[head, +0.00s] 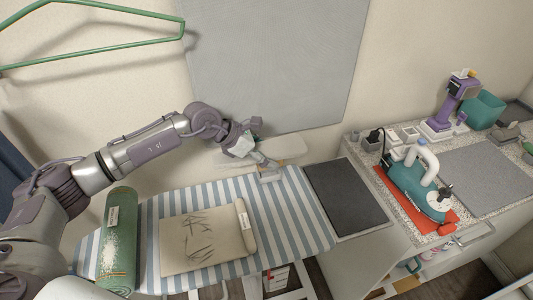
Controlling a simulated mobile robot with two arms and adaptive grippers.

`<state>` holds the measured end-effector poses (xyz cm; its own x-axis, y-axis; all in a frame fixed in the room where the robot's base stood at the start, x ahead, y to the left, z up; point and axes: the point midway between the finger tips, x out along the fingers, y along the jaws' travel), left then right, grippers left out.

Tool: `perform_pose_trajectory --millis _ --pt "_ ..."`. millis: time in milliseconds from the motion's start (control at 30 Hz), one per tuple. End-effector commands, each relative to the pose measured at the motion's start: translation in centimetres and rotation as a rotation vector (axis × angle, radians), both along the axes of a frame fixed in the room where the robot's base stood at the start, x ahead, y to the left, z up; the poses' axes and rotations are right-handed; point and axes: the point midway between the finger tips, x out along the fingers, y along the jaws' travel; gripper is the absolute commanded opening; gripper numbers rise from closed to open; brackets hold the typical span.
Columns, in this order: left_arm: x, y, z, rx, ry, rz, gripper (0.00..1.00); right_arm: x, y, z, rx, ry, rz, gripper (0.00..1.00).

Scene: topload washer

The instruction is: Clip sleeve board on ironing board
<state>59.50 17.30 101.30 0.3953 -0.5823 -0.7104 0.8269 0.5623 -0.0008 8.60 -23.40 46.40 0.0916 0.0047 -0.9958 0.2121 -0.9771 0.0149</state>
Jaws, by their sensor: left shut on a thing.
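The ironing board (300,205) has a blue and white striped cover and runs across the lower middle of the head view. The sleeve board (287,149) is a pale, padded, narrow board at the far right part of the ironing board, against the wall side. A small light clamp-like piece (270,175) shows in front of it. My left gripper (262,160) reaches in from the left and is shut on the sleeve board. The exact contact is small and partly hidden by the fingers. I cannot tell whether the clamp touches the striped cover. My right gripper is not in view.
A green cylinder (118,240) and a beige cloth (195,242) with dark marks and a pale roll (245,225) lie on the ironing board. A dark mat (345,197) is to the right. A teal iron (418,183) stands on a red mat on the counter.

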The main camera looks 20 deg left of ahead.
Motion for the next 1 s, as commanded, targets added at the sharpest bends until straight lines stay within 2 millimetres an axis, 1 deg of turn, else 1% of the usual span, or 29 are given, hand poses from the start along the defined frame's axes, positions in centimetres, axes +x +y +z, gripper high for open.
perform_pose_trajectory --millis 1000 --pt "0.1 0.0 -2.5 -0.002 -0.003 0.0 0.13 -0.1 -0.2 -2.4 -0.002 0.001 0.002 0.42"
